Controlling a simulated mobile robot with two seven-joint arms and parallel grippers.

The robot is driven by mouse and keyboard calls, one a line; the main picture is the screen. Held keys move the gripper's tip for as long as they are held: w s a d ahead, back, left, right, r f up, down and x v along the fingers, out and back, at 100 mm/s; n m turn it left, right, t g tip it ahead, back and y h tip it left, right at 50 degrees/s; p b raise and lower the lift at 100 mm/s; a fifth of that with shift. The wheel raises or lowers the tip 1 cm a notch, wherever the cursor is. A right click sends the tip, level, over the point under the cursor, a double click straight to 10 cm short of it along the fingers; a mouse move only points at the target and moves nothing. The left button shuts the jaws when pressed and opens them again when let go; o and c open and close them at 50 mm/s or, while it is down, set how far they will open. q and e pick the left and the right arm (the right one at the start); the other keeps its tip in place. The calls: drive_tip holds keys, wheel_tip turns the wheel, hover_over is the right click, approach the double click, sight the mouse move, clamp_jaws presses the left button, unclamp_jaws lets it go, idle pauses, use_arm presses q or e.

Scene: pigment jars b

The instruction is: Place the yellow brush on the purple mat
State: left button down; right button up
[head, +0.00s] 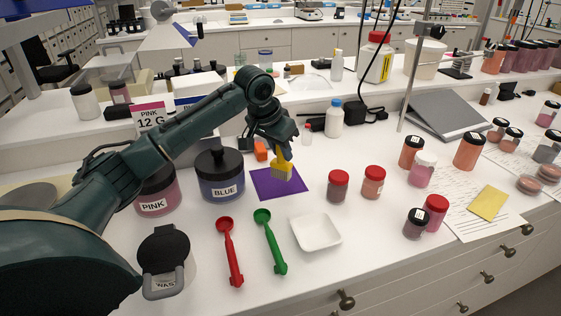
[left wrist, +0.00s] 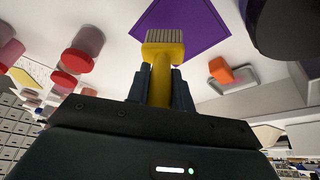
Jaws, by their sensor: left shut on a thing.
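The yellow brush (head: 281,162) is held in my left gripper (head: 278,143), bristles pointing down, over the purple mat (head: 265,187). In the left wrist view the yellow brush (left wrist: 164,58) sits between the two fingers of my left gripper (left wrist: 160,85), which are shut on its handle. Its pale bristles overlap the near part of the purple mat (left wrist: 195,20) in that view. I cannot tell whether the bristles touch the mat. No other thing lies on the visible part of the mat. My right gripper is not in view.
A blue-labelled jar (head: 221,176) stands left of the mat, and an orange block (head: 261,150) lies behind it. Two red-lidded jars stand to the right, the nearer one (head: 338,186) close by. A green spoon (head: 269,242), a red spoon (head: 229,252) and a white dish (head: 316,232) lie in front.

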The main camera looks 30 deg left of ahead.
sight(278, 153)
use_arm(q)
wheel_tip(278, 153, down, 3)
drive_tip(key=shift+f, duration=0.2)
drive_tip(key=c, duration=1.2)
unclamp_jaws()
drive_tip(key=shift+c, duration=0.2)
drive_tip(key=v, duration=1.2)
drive_tip(key=shift+w+r, duration=0.1)
